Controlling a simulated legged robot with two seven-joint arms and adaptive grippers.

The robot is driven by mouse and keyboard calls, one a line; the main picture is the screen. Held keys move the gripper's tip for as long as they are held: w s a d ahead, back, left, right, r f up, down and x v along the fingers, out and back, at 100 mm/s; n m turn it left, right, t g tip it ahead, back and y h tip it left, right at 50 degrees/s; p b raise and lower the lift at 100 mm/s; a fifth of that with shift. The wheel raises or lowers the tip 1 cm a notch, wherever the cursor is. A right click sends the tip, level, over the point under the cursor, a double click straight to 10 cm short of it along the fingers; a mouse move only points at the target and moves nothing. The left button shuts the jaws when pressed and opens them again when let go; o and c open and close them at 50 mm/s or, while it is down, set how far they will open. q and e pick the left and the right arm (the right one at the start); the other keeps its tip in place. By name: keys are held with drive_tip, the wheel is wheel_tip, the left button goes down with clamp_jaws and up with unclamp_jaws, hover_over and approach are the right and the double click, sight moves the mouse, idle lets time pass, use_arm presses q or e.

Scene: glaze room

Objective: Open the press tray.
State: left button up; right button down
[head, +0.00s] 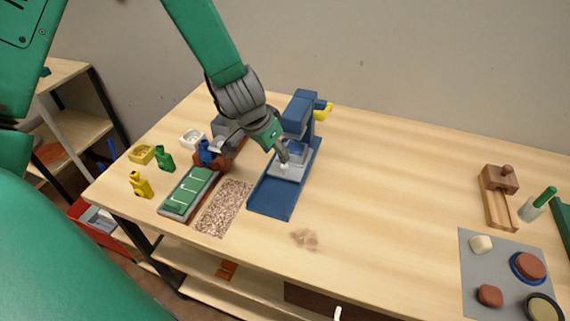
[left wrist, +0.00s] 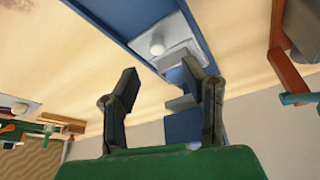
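The blue press (head: 301,108) stands on the table on a long blue base (head: 268,200). Its light grey press tray (head: 290,172) lies on the base below the press head, with a small white knob on the front part. My left gripper (head: 284,159) reaches down from above, close to the knob, and partly hides the tray. In the left wrist view the tray (left wrist: 180,54) and the white knob (left wrist: 157,45) lie beyond the fingertips. The fingers of the left gripper (left wrist: 165,78) are apart with nothing held between them. My right gripper is in neither view.
Left of the press are a speckled mat (head: 223,208), a green tray (head: 187,196) and several small yellow and green pieces. The press has a yellow handle end (head: 322,112). A grey mat (head: 478,262) lies at right; the table between is clear.

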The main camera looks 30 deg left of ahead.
sight(283, 165)
use_arm(q)
drive_tip(key=x, duration=0.6)
drive_tip(key=shift+w+d+f, duration=0.25)
drive_tip(key=shift+d+f, duration=0.15)
drive_tip(key=shift+f, duration=0.1)
drive_tip(key=shift+a, duration=0.3)
clamp_jaws()
